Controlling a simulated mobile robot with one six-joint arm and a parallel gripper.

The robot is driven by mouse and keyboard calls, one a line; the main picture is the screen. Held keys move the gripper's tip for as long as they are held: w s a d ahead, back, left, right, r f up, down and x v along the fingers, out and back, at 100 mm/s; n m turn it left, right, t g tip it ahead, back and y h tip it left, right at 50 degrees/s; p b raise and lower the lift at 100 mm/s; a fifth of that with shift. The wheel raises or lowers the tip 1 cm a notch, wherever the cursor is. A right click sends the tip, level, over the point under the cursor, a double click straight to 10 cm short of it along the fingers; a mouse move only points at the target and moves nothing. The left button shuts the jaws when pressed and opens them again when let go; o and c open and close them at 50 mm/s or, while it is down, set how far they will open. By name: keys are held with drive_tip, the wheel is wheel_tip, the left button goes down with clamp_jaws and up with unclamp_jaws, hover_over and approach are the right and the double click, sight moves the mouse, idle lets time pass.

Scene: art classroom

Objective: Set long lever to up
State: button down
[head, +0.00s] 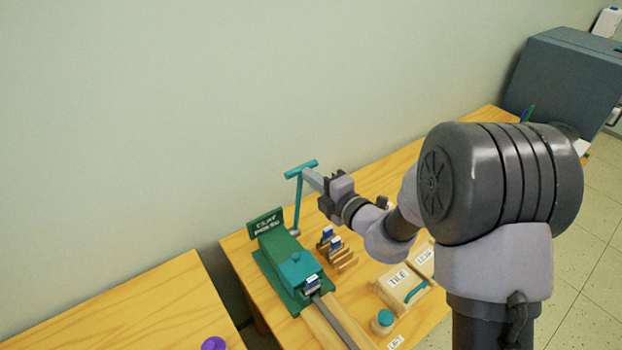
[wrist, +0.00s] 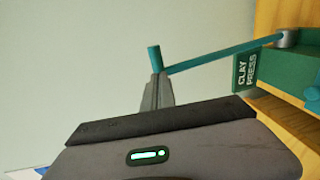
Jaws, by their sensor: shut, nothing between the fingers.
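The long lever (head: 298,203) is a teal rod with a T-shaped crossbar handle on the green clay press (head: 283,263). In the head view it stands nearly upright from a grey pivot at the press's side. My gripper (head: 309,177) is shut with nothing between its fingers, its tips at the lever just below the crossbar. In the wrist view the lever (wrist: 215,53) runs from the pivot to the handle, and the gripper tips (wrist: 158,80) are right at the handle end. I cannot tell whether they touch it.
The press stands on a wooden table (head: 240,244) near a plain wall. Small wooden holders with blue-and-white pieces (head: 335,245), a box marked TILE (head: 399,283) and a teal-lidded jar (head: 383,322) stand nearby. A grey cabinet (head: 565,80) is at the far right. A second table (head: 150,310) is at lower left.

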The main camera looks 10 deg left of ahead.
sight(305, 166)
drive_tip(key=shift+w+a, duration=0.1)
drive_tip(key=w+a+p, duration=0.1)
drive_tip(key=p, duration=0.2)
drive_tip(key=a+r+p, duration=0.1)
drive_tip(key=p, duration=0.2)
drive_tip(key=shift+w+r+g+h, duration=0.2)
drive_tip(key=shift+w+g+h, duration=0.15)
drive_tip(key=shift+g+h, duration=0.05)
drive_tip(key=shift+f, duration=0.2)
drive_tip(key=shift+d, duration=0.1)
